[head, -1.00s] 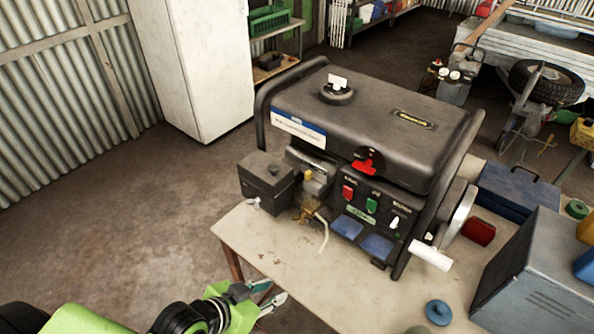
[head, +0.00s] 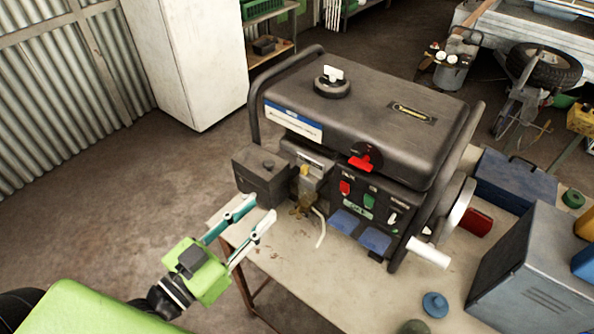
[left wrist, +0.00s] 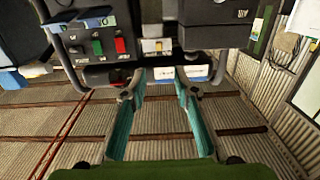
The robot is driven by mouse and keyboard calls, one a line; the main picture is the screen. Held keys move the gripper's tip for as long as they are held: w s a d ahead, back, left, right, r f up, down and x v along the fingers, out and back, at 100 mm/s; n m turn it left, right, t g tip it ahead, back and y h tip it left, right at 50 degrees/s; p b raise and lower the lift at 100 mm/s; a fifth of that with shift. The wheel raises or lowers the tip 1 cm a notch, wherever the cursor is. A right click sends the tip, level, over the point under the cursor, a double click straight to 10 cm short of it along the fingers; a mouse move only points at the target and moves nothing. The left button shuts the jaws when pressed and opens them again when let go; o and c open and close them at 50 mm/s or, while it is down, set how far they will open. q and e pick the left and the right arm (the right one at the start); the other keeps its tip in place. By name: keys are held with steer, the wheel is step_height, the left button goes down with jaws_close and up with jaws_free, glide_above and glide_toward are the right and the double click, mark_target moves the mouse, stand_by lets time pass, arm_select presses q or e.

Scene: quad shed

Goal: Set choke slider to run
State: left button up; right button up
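The generator (head: 365,125) is black and stands on a pale worktable. Its black box (head: 261,177) is at the near left, beside a brass and grey carburettor part (head: 308,185). My left gripper (head: 262,207) is open and empty, its two teal fingers pointing at the lower front of the box and carburettor. The small white knob below the box is hidden in the head view. In the left wrist view the picture is upside down: the open fingers (left wrist: 160,84) reach towards the carburettor (left wrist: 156,46) and box (left wrist: 214,36). I cannot make out the choke slider's setting. My right gripper is not in view.
The panel has a red switch (head: 345,188), a green switch (head: 370,200) and blue socket covers (head: 374,239). A pale hose (head: 320,228) hangs before the carburettor. A grey metal box (head: 535,275) and blue toolbox (head: 515,180) stand right. The table's (head: 290,270) front is clear.

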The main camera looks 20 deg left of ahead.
mark_target(302, 171)
arm_select(q)
steer(key=p+x, duration=0.4)
steer(key=x, duration=0.8)
steer(key=shift+w+d+p, duration=0.3)
steer(key=shift+w+p, duration=0.1)
steer(key=shift+w, duration=0.2)
steer(key=shift+f, duration=0.1)
